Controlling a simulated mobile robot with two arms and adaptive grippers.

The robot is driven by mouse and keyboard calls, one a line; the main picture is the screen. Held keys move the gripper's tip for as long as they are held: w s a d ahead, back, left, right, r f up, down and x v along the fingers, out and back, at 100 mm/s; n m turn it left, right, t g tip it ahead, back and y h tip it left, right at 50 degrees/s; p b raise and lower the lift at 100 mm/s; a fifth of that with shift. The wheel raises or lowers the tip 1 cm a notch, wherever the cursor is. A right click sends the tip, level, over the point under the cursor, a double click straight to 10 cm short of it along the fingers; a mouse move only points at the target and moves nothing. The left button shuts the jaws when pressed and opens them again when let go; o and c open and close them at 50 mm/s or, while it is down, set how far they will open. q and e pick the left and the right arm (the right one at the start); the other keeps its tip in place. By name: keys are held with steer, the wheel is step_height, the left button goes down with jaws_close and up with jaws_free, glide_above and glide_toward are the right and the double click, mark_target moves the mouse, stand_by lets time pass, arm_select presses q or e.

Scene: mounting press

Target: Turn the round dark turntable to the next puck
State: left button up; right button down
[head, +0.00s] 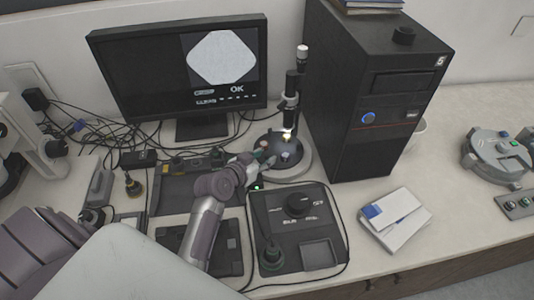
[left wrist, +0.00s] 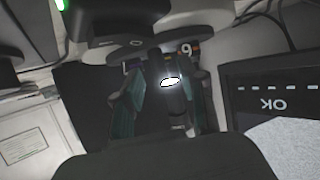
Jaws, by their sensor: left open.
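The round dark turntable (head: 291,158) sits on a pale round base under the upright microscope column (head: 291,90), with a bright spot of light on top. Small pucks or knobs show on it, too small to tell apart. My left gripper (head: 266,160) is at the turntable's left front side, its teal fingers partly overlapping it in the head view. In the left wrist view the open left gripper (left wrist: 170,75) has its fingers on either side of a dark part with a bright white oval. Contact cannot be told. My right gripper is not in view.
A black computer tower (head: 365,95) stands close right of the turntable. A monitor (head: 180,70) reading OK stands behind left. A dark control box (head: 297,225) with a knob lies in front. Cables run across the bench. A white box (head: 395,217) lies to the right.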

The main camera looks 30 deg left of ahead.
mark_target(279, 147)
arm_select(q)
steer(key=shift+x, duration=1.25)
jaws_close()
